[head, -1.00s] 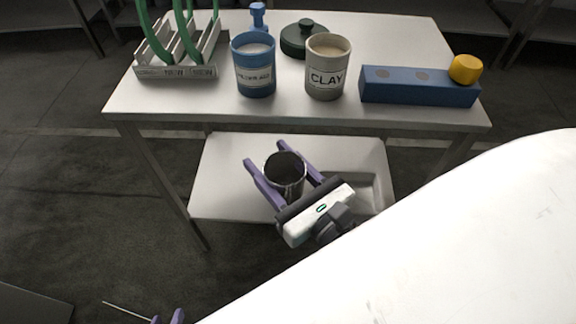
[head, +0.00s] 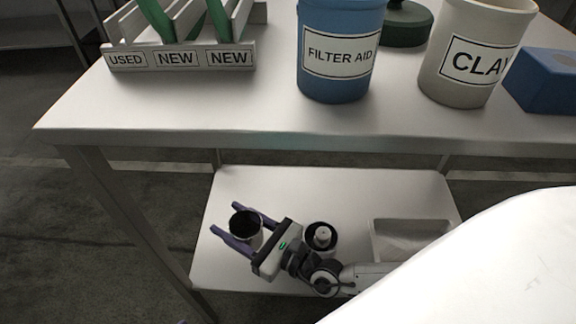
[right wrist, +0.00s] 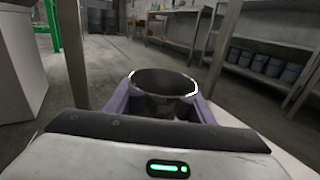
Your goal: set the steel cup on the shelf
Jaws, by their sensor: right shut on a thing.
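The steel cup (head: 246,228) is upright between the purple fingers of my right gripper (head: 232,229), which is shut on it. In the head view the cup is over the left part of the pale lower shelf (head: 290,187), under the table top. I cannot tell whether its base touches the shelf. The right wrist view shows the cup's open dark mouth and bright rim (right wrist: 163,84) between the fingers. My left gripper is not clearly in view.
A dark-rimmed round thing with a pale centre (head: 320,237) is beside my right wrist. A shallow tray (head: 412,228) is at the shelf's right. On the table top stand a blue FILTER AID pot (head: 340,85), a CLAY pot (head: 460,90) and a labelled rack (head: 180,58). The shelf's back middle is clear.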

